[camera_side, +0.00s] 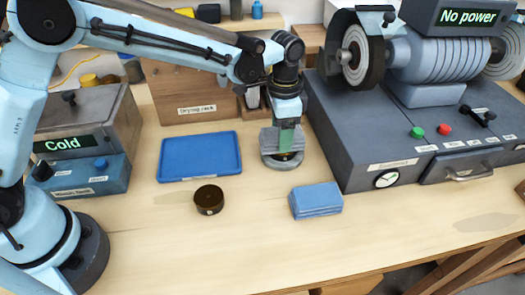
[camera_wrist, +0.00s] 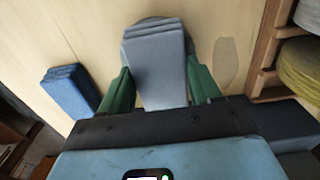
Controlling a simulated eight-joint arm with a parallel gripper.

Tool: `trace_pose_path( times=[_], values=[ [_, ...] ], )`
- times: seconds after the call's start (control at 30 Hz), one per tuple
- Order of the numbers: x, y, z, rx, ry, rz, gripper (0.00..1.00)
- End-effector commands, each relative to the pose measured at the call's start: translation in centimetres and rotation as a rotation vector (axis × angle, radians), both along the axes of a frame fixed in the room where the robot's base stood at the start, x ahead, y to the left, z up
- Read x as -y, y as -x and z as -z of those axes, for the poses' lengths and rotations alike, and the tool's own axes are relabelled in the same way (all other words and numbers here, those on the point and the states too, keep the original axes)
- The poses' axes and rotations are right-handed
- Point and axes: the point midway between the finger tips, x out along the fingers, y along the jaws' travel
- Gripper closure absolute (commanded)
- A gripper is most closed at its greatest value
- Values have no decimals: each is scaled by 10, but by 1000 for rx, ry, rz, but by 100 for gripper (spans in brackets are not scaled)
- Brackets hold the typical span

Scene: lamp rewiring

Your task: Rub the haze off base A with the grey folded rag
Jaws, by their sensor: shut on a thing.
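My gripper (camera_side: 287,124) is shut on the grey folded rag (camera_side: 272,140), which shows between the green fingers in the wrist view (camera_wrist: 155,60). The rag is over a round grey metal base (camera_side: 270,161) on the bench, and part of the base top is hidden. I cannot tell whether rag and base touch. A small dark brown round base (camera_side: 209,199) with a pale label sits at front left, its lettering too small to read. I cannot tell which base is A.
A folded blue cloth stack (camera_side: 315,200) lies at front right, also in the wrist view (camera_wrist: 69,92). An empty blue tray (camera_side: 199,157) lies left of the grey base. A grinder unit (camera_side: 375,150) reading "No power" stands right; a box (camera_side: 85,130) reading "Cold" stands left.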

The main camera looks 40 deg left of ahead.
Motion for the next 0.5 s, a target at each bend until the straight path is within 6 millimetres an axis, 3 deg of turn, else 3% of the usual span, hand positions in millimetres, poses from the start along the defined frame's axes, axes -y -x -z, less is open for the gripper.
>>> trace_pose_path(
  times=[0.33, 0.43, 0.5],
  values=[
    [-14, 13, -1, -1, -1, -1, 70],
    [-14, 14, -24, -1, -1, 0, 70],
    [-14, 14, -27, -1, -1, 0, 70]
  ],
)
